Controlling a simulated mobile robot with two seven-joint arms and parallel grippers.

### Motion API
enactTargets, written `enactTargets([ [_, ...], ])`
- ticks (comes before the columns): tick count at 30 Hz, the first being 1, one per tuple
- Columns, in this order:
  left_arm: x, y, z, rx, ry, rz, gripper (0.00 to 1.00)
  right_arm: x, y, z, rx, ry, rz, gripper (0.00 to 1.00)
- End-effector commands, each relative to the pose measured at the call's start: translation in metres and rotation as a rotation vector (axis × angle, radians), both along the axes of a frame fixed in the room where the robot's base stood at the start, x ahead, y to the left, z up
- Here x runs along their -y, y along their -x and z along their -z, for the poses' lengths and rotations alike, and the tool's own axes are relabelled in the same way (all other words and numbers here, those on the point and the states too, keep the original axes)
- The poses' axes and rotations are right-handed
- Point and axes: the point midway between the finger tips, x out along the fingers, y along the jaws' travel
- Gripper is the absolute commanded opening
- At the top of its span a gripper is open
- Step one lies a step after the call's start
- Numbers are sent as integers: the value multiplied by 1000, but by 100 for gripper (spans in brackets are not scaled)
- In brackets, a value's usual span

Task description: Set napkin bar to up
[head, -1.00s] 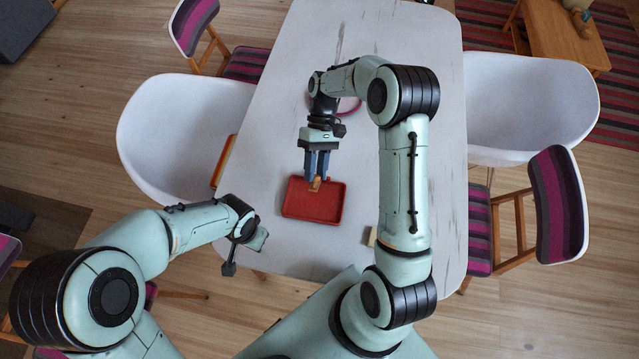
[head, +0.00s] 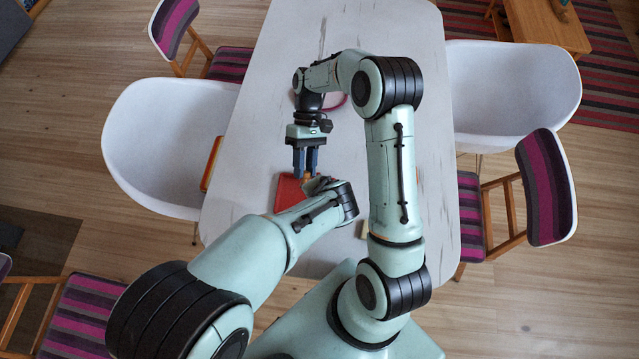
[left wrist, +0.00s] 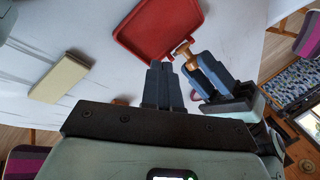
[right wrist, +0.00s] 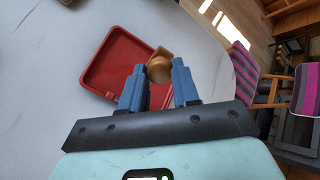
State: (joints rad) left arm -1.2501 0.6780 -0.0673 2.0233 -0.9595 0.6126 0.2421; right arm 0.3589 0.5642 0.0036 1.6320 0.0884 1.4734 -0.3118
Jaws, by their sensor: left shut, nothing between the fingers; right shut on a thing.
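A small brown wooden piece with a rounded end (right wrist: 158,70) is between the blue fingers of my right gripper (right wrist: 156,78). It also shows in the left wrist view (left wrist: 182,50), at the rim of a red tray (left wrist: 150,30). I cannot tell for sure whether it is the napkin bar or whether it is joined to the tray. My right gripper (head: 305,172) is shut on it. My left gripper (left wrist: 164,68) is shut and empty, close beside the right fingers. In the head view my left arm hides much of the tray (head: 288,194).
A pale yellow block (left wrist: 60,78) lies on the white table (head: 240,190), also partly seen in the head view (head: 364,229). A pink round thing (head: 337,100) is behind my right wrist. White chairs (head: 165,140) stand along both sides. The far tabletop is largely clear.

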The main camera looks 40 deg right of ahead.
Motion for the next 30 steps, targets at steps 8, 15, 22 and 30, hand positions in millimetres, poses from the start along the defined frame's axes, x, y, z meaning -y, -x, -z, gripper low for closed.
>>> enactTargets([
  [8,12,-33,28,0,3,-5,0,0,0,-1,0,-2,-1,0],
  [15,18,-50,25,0,0,-1,0,-1,0,-1,0,-2,-1,0],
  [22,18,-51,24,0,0,0,0,-1,0,-1,0,-1,0,0],
  [30,24,-60,20,-1,4,-1,0,-1,0,-1,-1,-2,0,0],
])
